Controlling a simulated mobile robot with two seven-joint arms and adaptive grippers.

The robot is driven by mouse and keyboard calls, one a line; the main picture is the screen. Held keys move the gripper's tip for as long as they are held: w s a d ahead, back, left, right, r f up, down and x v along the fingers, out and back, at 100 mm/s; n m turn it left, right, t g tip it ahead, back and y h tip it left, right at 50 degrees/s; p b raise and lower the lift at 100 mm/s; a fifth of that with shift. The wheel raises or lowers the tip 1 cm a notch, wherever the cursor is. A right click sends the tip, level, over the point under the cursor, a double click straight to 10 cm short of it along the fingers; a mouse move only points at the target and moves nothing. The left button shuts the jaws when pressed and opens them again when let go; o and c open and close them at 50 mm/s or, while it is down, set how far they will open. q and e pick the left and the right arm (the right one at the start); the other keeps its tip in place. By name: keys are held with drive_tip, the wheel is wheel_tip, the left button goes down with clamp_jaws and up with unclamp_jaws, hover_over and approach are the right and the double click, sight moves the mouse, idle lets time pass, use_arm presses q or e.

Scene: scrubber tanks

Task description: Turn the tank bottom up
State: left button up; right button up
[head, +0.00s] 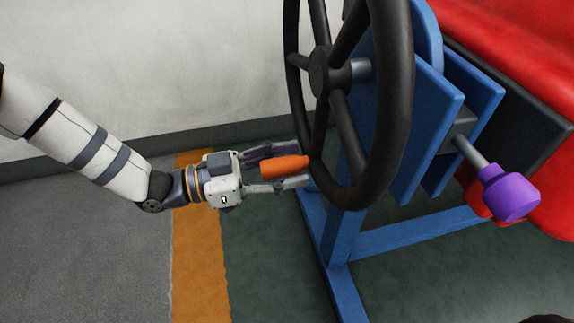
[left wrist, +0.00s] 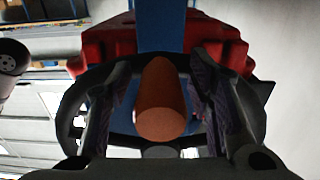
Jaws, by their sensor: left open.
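The red tank (head: 475,35) fills the upper right of the head view, mounted on a blue frame (head: 345,225). A black handwheel (head: 392,125) stands upright at the frame's left side. An orange handle (head: 284,166) sticks out from the wheel's lower left rim toward my left gripper (head: 300,166). The gripper is open, with one finger on each side of the handle. The left wrist view shows the handle (left wrist: 160,105) between the fingers, with gaps at both sides. Red tank parts (left wrist: 222,45) show behind it. My right gripper is not seen.
A purple knob (head: 510,192) on a grey rod sticks out at the frame's right side. Blue frame bars (head: 420,232) run low near the floor. The floor at left is clear, with an orange stripe (head: 200,270). A pale wall (head: 180,70) stands behind.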

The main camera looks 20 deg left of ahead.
use_arm(q)
clamp_jaws()
